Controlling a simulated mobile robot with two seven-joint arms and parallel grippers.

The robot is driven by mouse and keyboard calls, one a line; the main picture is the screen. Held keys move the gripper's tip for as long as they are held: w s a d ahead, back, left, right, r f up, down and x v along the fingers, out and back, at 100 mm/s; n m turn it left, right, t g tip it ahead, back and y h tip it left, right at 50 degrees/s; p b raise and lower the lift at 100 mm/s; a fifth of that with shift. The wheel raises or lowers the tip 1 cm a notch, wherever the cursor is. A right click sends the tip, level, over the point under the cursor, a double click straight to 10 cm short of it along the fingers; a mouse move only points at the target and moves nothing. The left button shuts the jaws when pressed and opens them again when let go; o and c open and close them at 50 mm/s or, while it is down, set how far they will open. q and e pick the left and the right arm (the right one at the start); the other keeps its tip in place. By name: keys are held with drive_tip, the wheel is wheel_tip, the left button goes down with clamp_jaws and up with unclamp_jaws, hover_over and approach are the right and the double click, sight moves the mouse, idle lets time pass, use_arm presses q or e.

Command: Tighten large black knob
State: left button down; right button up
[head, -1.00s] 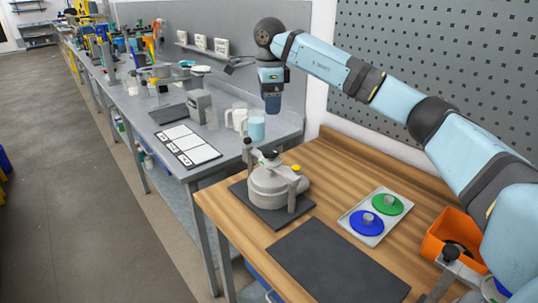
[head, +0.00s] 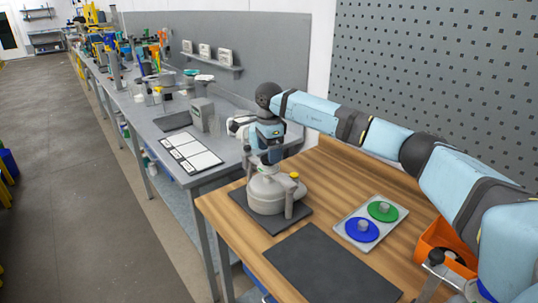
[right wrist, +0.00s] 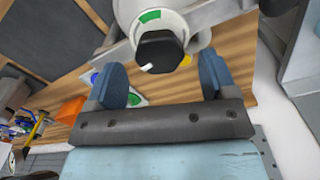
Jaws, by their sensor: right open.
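A large black knob (right wrist: 160,50) with a white mark sits on top of the pale grey drum device (head: 275,190), below a green label in the right wrist view. My right gripper (head: 268,153) is over the device's top in the head view and hides most of the knob there. In the right wrist view my right gripper (right wrist: 162,70) is open, with one blue finger on each side of the knob. The fingers look apart from it. My left gripper is out of view.
The device stands on a dark mat (head: 290,222) on the wooden bench. A tray (head: 351,240) with a blue disc (head: 362,230) and a green disc (head: 383,211) lies to its right. An orange bin (head: 432,240) is at the lower right. A dark mat (head: 325,268) in front is bare.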

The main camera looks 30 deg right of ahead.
drive_tip(key=shift+f, duration=1)
drive_tip(key=c, duration=0.9)
drive_tip(key=shift+c, duration=0.2)
drive_tip(key=shift+m, duration=0.3)
